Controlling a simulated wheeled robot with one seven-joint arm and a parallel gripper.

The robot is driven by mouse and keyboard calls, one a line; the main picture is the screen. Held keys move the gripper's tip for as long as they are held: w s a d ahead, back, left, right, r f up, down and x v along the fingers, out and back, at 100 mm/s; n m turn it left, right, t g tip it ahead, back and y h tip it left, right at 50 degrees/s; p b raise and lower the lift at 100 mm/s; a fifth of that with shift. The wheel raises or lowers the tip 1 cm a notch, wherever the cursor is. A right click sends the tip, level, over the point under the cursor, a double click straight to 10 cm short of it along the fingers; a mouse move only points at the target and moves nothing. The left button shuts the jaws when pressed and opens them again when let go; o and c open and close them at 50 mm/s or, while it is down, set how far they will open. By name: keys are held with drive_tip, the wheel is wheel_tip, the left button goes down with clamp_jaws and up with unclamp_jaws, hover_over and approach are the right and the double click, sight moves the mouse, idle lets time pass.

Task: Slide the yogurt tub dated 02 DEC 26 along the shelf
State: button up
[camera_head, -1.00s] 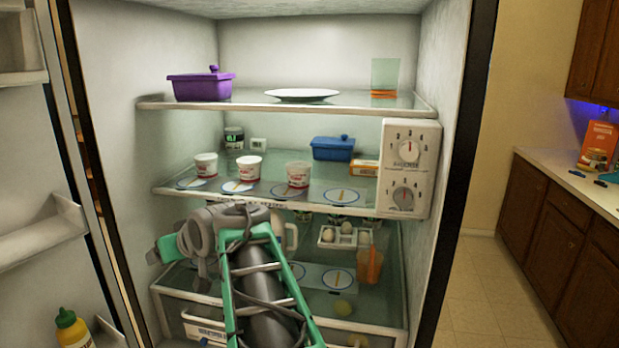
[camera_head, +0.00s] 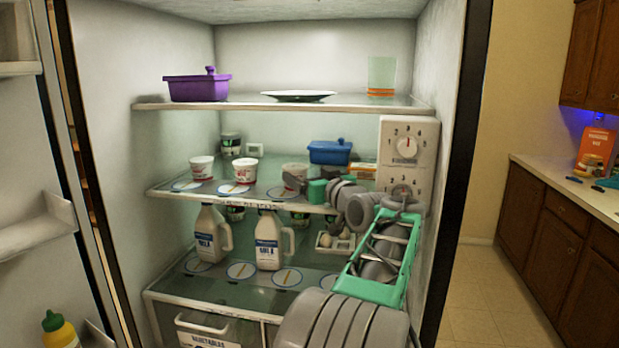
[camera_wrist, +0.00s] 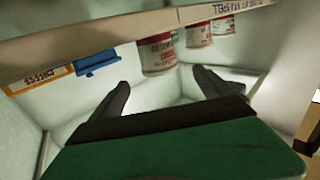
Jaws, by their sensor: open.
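Three white and red yogurt tubs stand in a row on the middle shelf: a left tub (camera_head: 202,167), a middle tub (camera_head: 243,172) and a right tub (camera_head: 294,170). No date on them is readable. My gripper (camera_head: 294,183) reaches in from the right at the right tub and partly hides it. In the wrist view, which looks upside down, my gripper (camera_wrist: 162,82) has its fingers spread, with the nearest tub (camera_wrist: 156,53) showing beyond and between them. I cannot tell whether a finger touches it.
The shelf's front edge (camera_wrist: 100,42) runs close to my gripper. A blue lidded container (camera_head: 330,152) and an orange-white box (camera_head: 362,170) stand behind. A white dial panel (camera_head: 409,146) is at right. Two milk jugs (camera_head: 268,240) stand below. Round markers lie on the shelf.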

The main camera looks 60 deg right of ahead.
sight(298, 172)
drive_tip(key=p+x, duration=0.2)
drive_tip(key=x, duration=0.6)
drive_tip(key=shift+c, duration=0.2)
drive_tip(key=shift+s, duration=0.1)
drive_tip(key=c, duration=1.6)
drive_tip(key=shift+s+a+f+b, duration=0.15)
drive_tip(key=shift+a+f+b, duration=0.05)
drive_tip(key=shift+a+b, duration=0.4)
drive_tip(key=a+b, duration=0.1)
drive_tip(key=s+a+b, duration=0.1)
drive_tip(key=a, duration=0.1)
drive_tip(key=s+a+b, duration=0.1)
drive_tip(key=b, duration=0.1)
drive_tip(key=shift+a, duration=0.2)
drive_tip(key=shift+s+a+r+b, duration=0.15)
drive_tip(key=shift+s+a+b, duration=0.1)
drive_tip(key=shift+a+b, duration=0.2)
